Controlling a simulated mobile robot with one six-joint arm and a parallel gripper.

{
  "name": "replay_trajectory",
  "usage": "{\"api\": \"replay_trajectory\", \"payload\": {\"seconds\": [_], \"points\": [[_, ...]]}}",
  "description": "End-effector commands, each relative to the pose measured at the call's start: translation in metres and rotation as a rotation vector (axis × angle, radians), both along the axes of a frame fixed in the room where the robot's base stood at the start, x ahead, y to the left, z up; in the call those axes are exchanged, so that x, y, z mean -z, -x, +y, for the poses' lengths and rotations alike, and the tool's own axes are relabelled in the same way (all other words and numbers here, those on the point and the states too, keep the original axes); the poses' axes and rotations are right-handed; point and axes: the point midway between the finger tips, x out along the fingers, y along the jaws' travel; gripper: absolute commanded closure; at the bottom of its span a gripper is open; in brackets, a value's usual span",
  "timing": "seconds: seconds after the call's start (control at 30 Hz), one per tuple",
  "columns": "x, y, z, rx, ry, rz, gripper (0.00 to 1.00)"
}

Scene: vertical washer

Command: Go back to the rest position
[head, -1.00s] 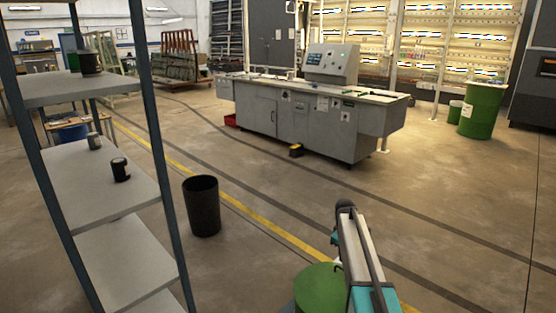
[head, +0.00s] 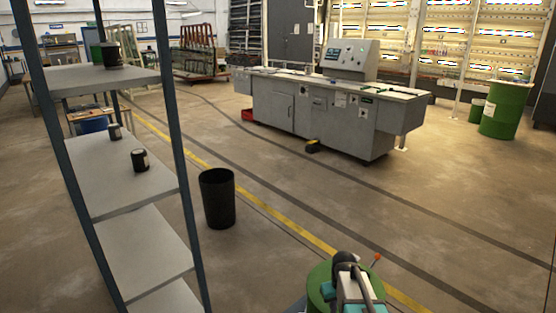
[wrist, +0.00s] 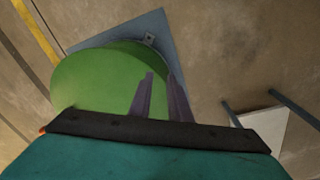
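In the wrist view my gripper (wrist: 160,82) shows as two thin purple-grey fingers with a gap between them. Nothing is held in the gap. Behind the fingers is a green round surface over a blue-grey plate; I cannot tell whether it is part of my body. In the head view my arm is folded low at the bottom, right of centre. The fingers are not distinguishable there.
A grey shelf (head: 145,254) with several dark cups stands at left. A black bin (head: 217,198) stands on the floor beside it. A grey machine bench (head: 318,111) stands at the back, with a green drum (head: 504,111) to its right. The floor at right is clear.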

Motion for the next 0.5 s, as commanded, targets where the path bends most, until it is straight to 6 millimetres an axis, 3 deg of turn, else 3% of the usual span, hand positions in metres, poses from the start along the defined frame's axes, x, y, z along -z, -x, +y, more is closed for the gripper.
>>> {"api": "replay_trajectory", "payload": {"seconds": [0.03,0.2,0.5], "points": [[0.002,0.017,0.006,0.021,-0.005,0.004,0.83],[0.01,0.053,0.02,0.104,-0.023,0.017,0.83],[0.018,0.096,0.036,0.205,-0.04,0.032,0.83]]}}
